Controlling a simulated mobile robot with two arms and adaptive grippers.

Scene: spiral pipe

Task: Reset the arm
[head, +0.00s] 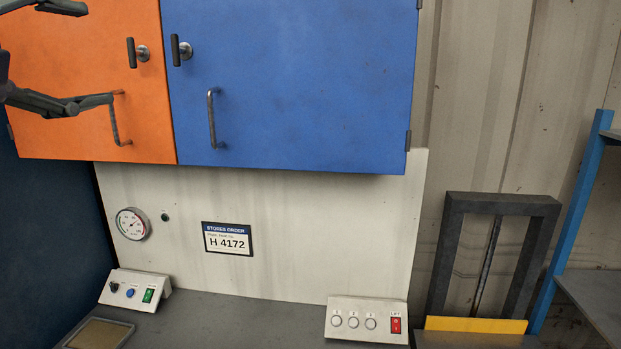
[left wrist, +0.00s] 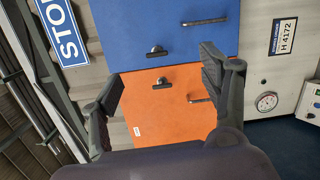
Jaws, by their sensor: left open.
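My left gripper (head: 98,52) is at the upper left of the head view, in front of the orange cabinet door (head: 80,70). Its fingers are spread apart with nothing between them. The lower fingertip overlaps the top of the door's bar handle (head: 118,120); I cannot tell whether they touch. In the left wrist view, the open gripper (left wrist: 162,72) faces the orange door (left wrist: 165,110), with one finger over part of the handle (left wrist: 201,100). The orange door appears closed. My right gripper is in neither view.
A blue cabinet door (head: 290,80) appears closed beside the orange one. A dark frame (head: 455,250) stands right.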

